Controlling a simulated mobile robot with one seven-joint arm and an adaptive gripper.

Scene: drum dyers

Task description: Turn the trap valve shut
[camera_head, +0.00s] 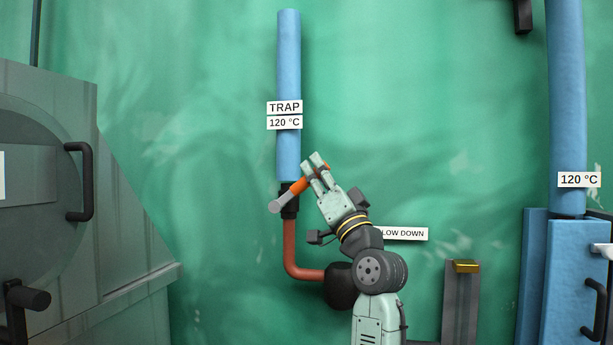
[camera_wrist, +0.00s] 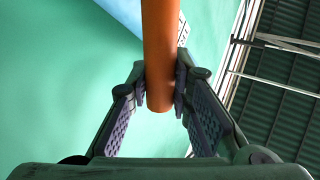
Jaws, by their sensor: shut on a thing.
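The trap valve has an orange lever (camera_head: 301,186) with a grey end, set on a black valve body (camera_head: 289,207) below the blue pipe labelled TRAP (camera_head: 288,60). The lever slants, with its orange end up to the right and its grey end down to the left. My gripper (camera_head: 315,172) is shut on the orange end. In the wrist view, the lever (camera_wrist: 159,50) stands between the two finger pads, which press on it from both sides near its tip. My fingers hide part of the lever in the head view.
A copper-coloured pipe (camera_head: 291,250) bends from the valve to a dark round part behind my arm. A partly hidden LOW DOWN label (camera_head: 404,233) is on the green wall. A grey drum machine with a black handle (camera_head: 80,181) stands left. Blue pipework (camera_head: 566,100) stands right.

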